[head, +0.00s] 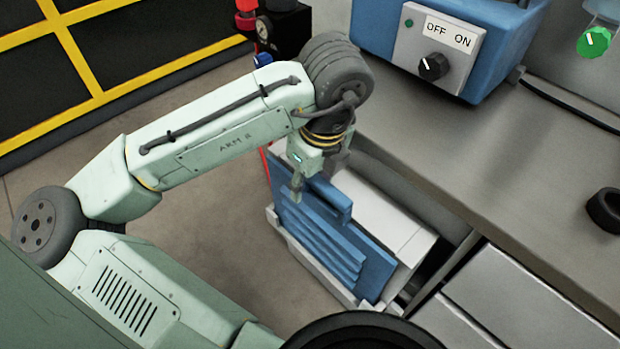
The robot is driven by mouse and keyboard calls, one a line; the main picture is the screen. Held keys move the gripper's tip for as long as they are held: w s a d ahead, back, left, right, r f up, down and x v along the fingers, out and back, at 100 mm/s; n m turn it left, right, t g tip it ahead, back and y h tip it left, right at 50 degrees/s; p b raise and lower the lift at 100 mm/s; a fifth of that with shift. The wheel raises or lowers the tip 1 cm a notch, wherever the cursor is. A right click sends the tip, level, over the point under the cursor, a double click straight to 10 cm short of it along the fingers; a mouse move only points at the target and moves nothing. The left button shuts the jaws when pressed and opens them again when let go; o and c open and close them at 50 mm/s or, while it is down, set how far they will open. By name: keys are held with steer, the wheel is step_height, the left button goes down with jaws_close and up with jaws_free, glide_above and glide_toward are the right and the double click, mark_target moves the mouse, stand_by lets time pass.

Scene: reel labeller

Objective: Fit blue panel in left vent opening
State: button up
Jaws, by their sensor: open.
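The blue panel (375,262), with several slanted slats, stands tilted at the side of the white cabinet (392,222). A raised blue bar crosses its upper part. A pale ledge or frame edge (310,268) runs along its lower left side. The left vent opening itself cannot be made out; the panel covers that side. I cannot tell whether the panel is seated or only rests there. My gripper (297,188) is open at the panel's upper left end, pointing down. One finger shows in front of the blue surface; the other is hidden, and contact is unclear.
A grey bench (520,150) runs along the right, carrying a blue control box (480,65) with an OFF/ON knob and a black ring (605,209). Yellow-framed dark panels (130,50) stand at the back left. Open floor (215,225) lies left of the panel.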

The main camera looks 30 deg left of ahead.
steer(key=r, duration=0.4)
steer(key=d+r, duration=0.1)
steer(key=r, duration=0.3)
steer(key=d+r, duration=0.1)
steer(key=r, duration=0.2)
steer(key=shift+s+r, duration=0.35)
steer(key=shift+r, duration=0.05)
